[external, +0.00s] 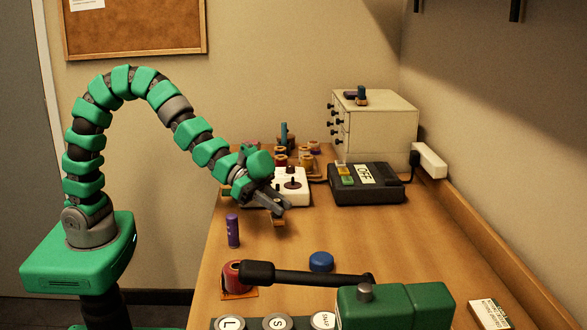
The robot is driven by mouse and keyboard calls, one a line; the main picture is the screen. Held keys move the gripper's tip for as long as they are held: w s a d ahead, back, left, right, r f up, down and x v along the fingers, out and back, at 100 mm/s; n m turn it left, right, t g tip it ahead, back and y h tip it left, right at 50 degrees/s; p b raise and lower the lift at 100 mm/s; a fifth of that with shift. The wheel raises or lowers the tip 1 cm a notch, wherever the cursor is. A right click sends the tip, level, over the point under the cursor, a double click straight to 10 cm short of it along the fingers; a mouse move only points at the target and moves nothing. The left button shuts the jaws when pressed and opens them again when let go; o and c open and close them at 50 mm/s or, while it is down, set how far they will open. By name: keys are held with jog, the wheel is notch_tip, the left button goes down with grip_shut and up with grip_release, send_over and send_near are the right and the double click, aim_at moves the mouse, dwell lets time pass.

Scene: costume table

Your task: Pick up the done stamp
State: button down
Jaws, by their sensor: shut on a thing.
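My gripper (277,202) is over the left-middle of the wooden table, pointing down and to the right. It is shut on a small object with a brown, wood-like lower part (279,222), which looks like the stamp. The jaws hide most of it and no wording on it can be read. I cannot tell whether its underside is touching the table.
A purple cylinder (233,231) stands left of my gripper. A blue cap (321,262), red can (232,276) and green lever machine (395,305) are in front.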

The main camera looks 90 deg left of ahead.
jog(key=s+a, duration=0.1)
jog(key=s, duration=0.2)
jog(key=s+a+b, duration=0.1)
jog(key=s, duration=0.3)
jog(key=s+a+r, duration=0.1)
jog(key=s+a, duration=0.1)
jog(key=s, duration=0.2)
jog(key=shift+s, duration=0.15)
jog(key=shift+s+a+b, duration=0.2)
jog(key=shift+s+b, duration=0.35)
jog(key=shift+b, duration=0.5)
jog(key=shift+s+a+r+b, duration=0.15)
jog(key=shift+s+a+b, duration=0.05)
jog(key=shift+s+b, duration=0.5)
